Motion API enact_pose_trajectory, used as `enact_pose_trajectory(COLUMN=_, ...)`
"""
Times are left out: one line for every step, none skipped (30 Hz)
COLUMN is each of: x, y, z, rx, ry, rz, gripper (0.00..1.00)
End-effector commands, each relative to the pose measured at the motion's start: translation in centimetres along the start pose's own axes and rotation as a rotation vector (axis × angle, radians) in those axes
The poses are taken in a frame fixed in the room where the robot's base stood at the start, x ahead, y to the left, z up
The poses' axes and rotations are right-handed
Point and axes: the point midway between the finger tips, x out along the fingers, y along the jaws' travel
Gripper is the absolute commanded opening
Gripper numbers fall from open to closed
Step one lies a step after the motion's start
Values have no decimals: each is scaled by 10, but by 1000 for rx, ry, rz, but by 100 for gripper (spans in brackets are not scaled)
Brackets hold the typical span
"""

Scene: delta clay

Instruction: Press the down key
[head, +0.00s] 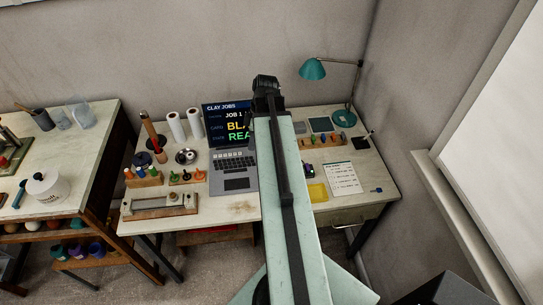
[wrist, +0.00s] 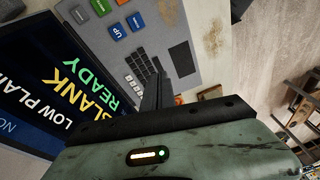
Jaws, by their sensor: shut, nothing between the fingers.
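The laptop (head: 236,184) stands open on the right-hand desk, its screen (head: 213,125) partly hidden by my arm. In the wrist view the screen (wrist: 40,80) reads BLANK and READY, turned on its side. Large coloured keys lie on the laptop's deck: a blue key marked UP (wrist: 115,31), another blue key (wrist: 136,22) whose label I cannot read, and orange and green ones. I cannot tell which is the down key. My gripper (wrist: 157,80) is shut and empty, apart from the blue keys in the picture; its height above the deck is unclear.
A teal lamp (head: 313,69) stands at the back right. A rack of coloured-handled tools (head: 143,179), white rolls (head: 177,127) and a small metal bowl (head: 186,156) are left of the laptop. A yellow pad (head: 318,192) and a printed sheet (head: 342,178) lie to the right.

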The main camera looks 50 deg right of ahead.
Motion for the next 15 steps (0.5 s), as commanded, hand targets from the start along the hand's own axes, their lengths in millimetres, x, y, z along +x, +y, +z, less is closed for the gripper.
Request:
enact_pose_trajectory(x=-16, y=10, z=27, rx=-38, ry=21, rz=8, gripper=0)
enact_pose_trajectory(x=-21, y=14, z=41, rx=-68, ry=31, rz=13, gripper=0)
enact_pose_trajectory(x=-27, y=18, z=56, rx=-103, ry=42, rz=19, gripper=0)
enact_pose_trajectory(x=-30, y=20, z=65, rx=-125, ry=50, rz=23, gripper=0)
enact_pose_trajectory(x=-33, y=21, z=73, rx=-143, ry=56, rz=27, gripper=0)
enact_pose_trajectory(x=-35, y=22, z=80, rx=-164, ry=61, rz=31, gripper=0)
enact_pose_trajectory(x=-37, y=23, z=84, rx=-173, ry=63, rz=33, gripper=0)
enact_pose_trajectory(x=-37, y=23, z=87, rx=-181, ry=65, rz=35, gripper=0)
enact_pose_trajectory(x=-38, y=23, z=89, rx=-188, ry=66, rz=36, gripper=0)
enact_pose_trajectory(x=-38, y=23, z=89, rx=-191, ry=67, rz=36, gripper=0)
enact_pose_trajectory(x=-37, y=23, z=89, rx=-192, ry=67, rz=36, gripper=0)
enact_pose_trajectory(x=-37, y=23, z=89, rx=-192, ry=66, rz=36, gripper=0)
enact_pose_trajectory(x=-37, y=23, z=89, rx=-192, ry=66, rz=36, gripper=0)
enact_pose_trajectory(x=-37, y=23, z=89, rx=-191, ry=66, rz=36, gripper=0)
enact_pose_trajectory(x=-37, y=23, z=89, rx=-191, ry=66, rz=36, gripper=0)
